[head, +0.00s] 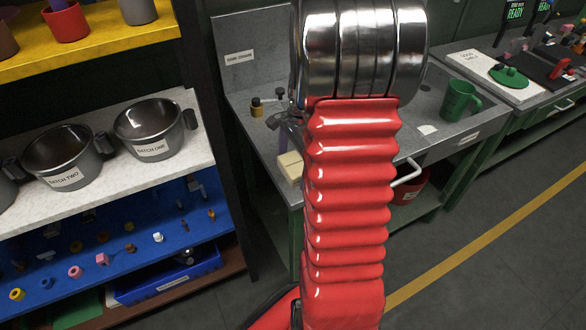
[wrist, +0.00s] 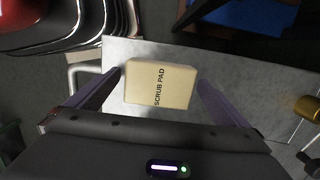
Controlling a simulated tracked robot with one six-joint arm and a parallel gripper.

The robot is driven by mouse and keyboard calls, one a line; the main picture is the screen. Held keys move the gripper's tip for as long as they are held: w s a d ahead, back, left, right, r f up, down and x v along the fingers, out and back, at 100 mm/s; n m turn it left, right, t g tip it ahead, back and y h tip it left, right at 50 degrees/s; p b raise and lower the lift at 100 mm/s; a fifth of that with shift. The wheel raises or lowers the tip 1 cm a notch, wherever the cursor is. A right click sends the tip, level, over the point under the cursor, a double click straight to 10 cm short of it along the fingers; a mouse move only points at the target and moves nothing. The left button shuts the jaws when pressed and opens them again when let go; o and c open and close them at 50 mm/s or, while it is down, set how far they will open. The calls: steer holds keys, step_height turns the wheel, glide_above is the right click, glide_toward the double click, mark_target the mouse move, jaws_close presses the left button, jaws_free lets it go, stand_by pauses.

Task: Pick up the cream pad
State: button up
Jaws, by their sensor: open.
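The cream pad (wrist: 160,86) is a small block with "SCRUB PAD" printed on it. It lies on the grey metal counter (wrist: 210,53), near an edge. In the head view the cream pad (head: 290,166) shows at the counter's front left corner, just left of my red arm. My gripper (wrist: 160,90) is open in the wrist view, with one finger on each side of the pad. Small gaps show between the fingers and the pad. In the head view my arm hides much of the counter, and my fingertips are hard to make out.
A green mug (head: 459,100) stands at the right. A white handle (head: 408,173) sticks out at the counter's front. Shelves with pots (head: 148,127) stand at the left.

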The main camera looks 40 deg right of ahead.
stand_by(0.4)
steer(key=c, duration=1.1)
